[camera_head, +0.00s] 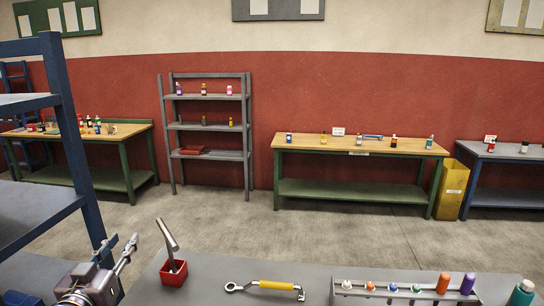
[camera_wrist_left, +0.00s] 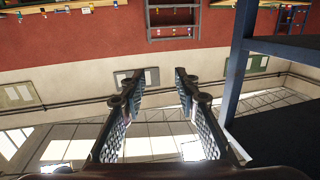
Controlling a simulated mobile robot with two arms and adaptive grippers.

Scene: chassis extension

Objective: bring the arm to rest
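My left gripper (camera_head: 122,246) shows at the lower left of the head view, beside the blue rack and near the left end of the grey bench. In the left wrist view its two fingers (camera_wrist_left: 154,78) stand apart with nothing between them. This view is upside down, with the red wall at the top and the bright ceiling at the bottom. My right gripper is in neither view.
The grey bench (camera_head: 215,273) holds a red box (camera_head: 173,272) with a grey-handled tool, a yellow-handled tool (camera_head: 265,285) and a rack of coloured items (camera_head: 400,290). A blue rack (camera_head: 72,135) stands close at left. Open floor (camera_head: 230,218) lies beyond.

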